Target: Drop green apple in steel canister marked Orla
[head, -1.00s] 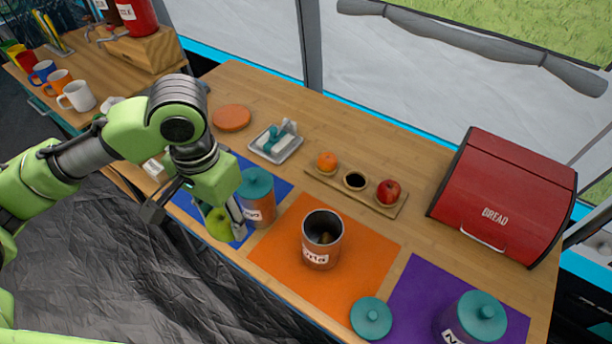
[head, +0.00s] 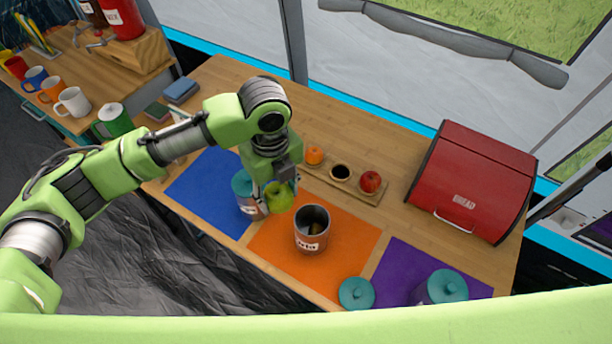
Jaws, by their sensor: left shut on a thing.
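My left gripper (head: 276,184) is shut on the green apple (head: 279,199). It holds the apple above the counter, up and left of the open steel canister (head: 311,241) in the picture. That canister stands upright and lidless on the orange mat (head: 282,258); its white label is too blurred to read surely. Something brownish shows inside it. A teal lid (head: 356,293) lies on the counter at the orange mat's lower right corner. A canister with a teal lid (head: 241,183) stands on the blue mat, partly hidden by the apple and gripper. My right gripper is not in view.
Another teal-lidded canister (head: 447,286) stands on the purple mat (head: 400,268). A wooden tray (head: 358,187) holds an orange (head: 314,155) and a red apple (head: 370,182) behind the orange mat. A red bread box (head: 472,185) stands at the right. Several mugs stand far left.

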